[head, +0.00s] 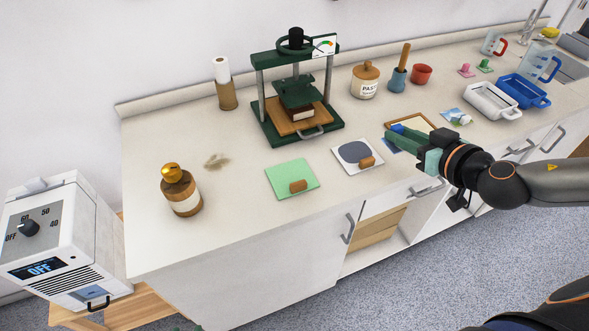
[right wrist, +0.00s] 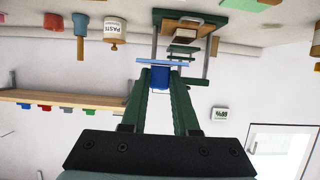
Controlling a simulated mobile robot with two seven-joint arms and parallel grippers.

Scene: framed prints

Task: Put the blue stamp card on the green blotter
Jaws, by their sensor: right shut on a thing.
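My right gripper (head: 397,140) is over the front part of the counter, right of the white card with the grey oval. It is shut on the blue stamp card (right wrist: 165,62), gripping its blue block-like handle (right wrist: 160,78) between the fingers. In the head view a blue edge of the card (head: 392,148) shows below the fingers; the rest is hidden. The green blotter (head: 283,174) lies flat near the front edge, left of the gripper and apart from it, with a brown knob on it.
A white card with a grey oval (head: 351,151) lies between the blotter and my right gripper. A green press (head: 297,90) stands behind. A brown bottle (head: 181,190) stands left of the blotter. A wooden frame (head: 418,121) lies behind the gripper. White (head: 490,100) and blue trays (head: 522,91) are right.

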